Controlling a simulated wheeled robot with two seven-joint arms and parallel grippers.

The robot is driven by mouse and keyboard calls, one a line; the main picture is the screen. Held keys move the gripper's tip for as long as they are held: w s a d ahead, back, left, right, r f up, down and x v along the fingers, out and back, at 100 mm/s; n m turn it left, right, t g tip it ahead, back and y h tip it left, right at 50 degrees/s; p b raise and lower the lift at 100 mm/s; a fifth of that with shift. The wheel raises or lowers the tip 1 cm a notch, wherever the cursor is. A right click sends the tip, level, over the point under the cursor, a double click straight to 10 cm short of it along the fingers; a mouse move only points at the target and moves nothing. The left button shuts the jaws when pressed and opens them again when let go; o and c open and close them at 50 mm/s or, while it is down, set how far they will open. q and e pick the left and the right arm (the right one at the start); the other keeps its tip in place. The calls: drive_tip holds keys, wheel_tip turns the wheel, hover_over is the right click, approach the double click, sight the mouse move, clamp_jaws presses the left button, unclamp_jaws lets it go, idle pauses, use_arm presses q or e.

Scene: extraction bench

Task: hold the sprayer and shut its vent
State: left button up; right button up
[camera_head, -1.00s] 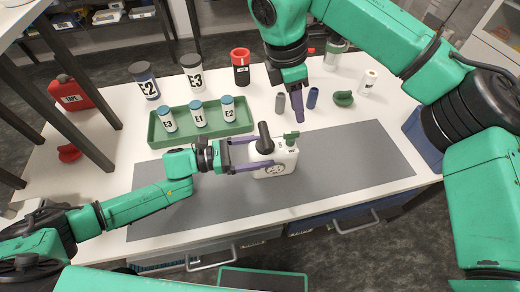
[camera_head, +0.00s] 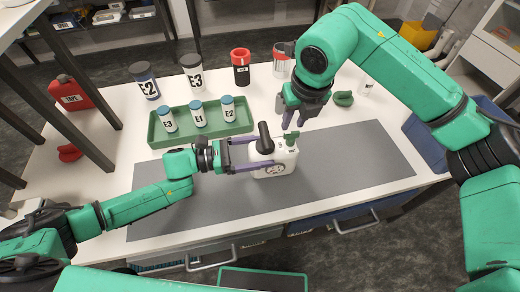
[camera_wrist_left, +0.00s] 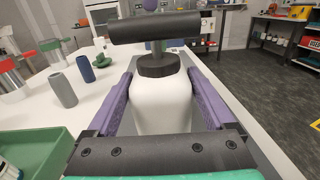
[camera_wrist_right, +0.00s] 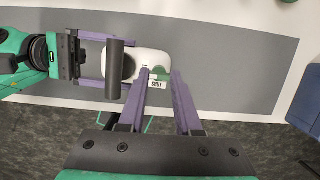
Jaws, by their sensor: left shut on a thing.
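The sprayer (camera_head: 284,157) is a white bottle with a black pump handle (camera_head: 265,138) and a green vent piece (camera_head: 291,137) on top. It stands upright on the grey mat. My left gripper (camera_head: 262,153) is shut around its body; in the left wrist view the purple fingers press on both sides of the white bottle (camera_wrist_left: 160,105). My right gripper (camera_head: 291,118) is open, pointing down over the vent. In the right wrist view its fingers (camera_wrist_right: 161,72) are apart, with the green vent (camera_wrist_right: 161,73) between them in the picture and a label (camera_wrist_right: 157,84) below. Contact cannot be told.
A green tray (camera_head: 240,128) with several small labelled bottles stands left of the sprayer. Taller labelled containers (camera_head: 192,73) stand behind it. A green object (camera_head: 343,98) lies behind my right gripper. The grey mat (camera_head: 360,155) is clear to the right.

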sight(292, 133)
drive_tip(key=m+h, duration=0.1)
drive_tip(key=m, duration=0.4)
drive_tip(key=m+h, duration=0.1)
drive_tip(key=m, duration=0.3)
drive_tip(key=m+h, duration=0.1)
drive_tip(key=m, duration=0.3)
drive_tip(key=shift+g, duration=0.4)
drive_tip(key=m, duration=0.4)
drive_tip(key=shift+m+g+h, duration=0.4)
drive_tip(key=shift+m, duration=0.5)
wheel_tip(292, 133, down, 5)
clamp_jaws()
drive_tip(key=n+t, duration=0.1)
drive_tip(key=n, duration=0.4)
drive_tip(key=shift+n+y, duration=0.3)
drive_tip(key=shift+y, duration=0.1)
drive_tip(key=n, duration=0.4)
drive_tip(key=shift+t+y, duration=0.3)
drive_tip(key=shift+y, duration=0.1)
drive_tip(key=n+y, duration=0.1)
drive_tip(key=n, duration=0.3)
drive_tip(key=shift+d, duration=0.1)
drive_tip(key=n+y, duration=0.1)
drive_tip(key=n, duration=0.4)
unclamp_jaws()
